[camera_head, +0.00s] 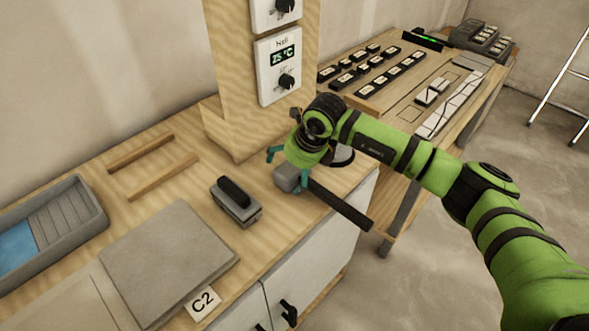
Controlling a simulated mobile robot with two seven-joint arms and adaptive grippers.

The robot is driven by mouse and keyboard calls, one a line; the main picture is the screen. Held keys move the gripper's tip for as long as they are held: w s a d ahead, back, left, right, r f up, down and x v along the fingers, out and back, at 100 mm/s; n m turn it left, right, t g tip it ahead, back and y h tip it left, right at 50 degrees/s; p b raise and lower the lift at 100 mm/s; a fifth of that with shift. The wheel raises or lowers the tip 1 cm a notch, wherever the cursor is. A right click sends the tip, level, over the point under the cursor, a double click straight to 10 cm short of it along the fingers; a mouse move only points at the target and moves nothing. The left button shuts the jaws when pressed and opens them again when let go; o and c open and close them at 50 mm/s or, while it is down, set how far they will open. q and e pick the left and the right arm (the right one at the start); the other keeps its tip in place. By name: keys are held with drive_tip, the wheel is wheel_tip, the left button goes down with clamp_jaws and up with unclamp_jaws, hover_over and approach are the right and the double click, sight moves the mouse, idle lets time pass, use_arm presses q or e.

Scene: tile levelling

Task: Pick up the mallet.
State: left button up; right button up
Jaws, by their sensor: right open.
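The mallet (338,204) has a grey head and a long dark handle. It lies on the wooden bench at the right, its handle reaching past the front edge. My right gripper (287,169) has teal fingers and is at the mallet's head, with the fingers on either side of it. The gripper is open. My green wrist hides part of the head, and I cannot tell whether the fingers touch it. My left gripper is not in view.
A grey block with a black handle (236,202) stands left of the mallet. A post with thermostats (279,66) rises behind. Another table (400,170) stands at the right.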

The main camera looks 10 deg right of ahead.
drive_tip(key=shift+s, duration=0.1)
drive_tip(key=c, duration=1.6)
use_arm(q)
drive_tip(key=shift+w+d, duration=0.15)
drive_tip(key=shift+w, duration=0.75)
use_arm(e)
drive_tip(key=shift+r, duration=0.1)
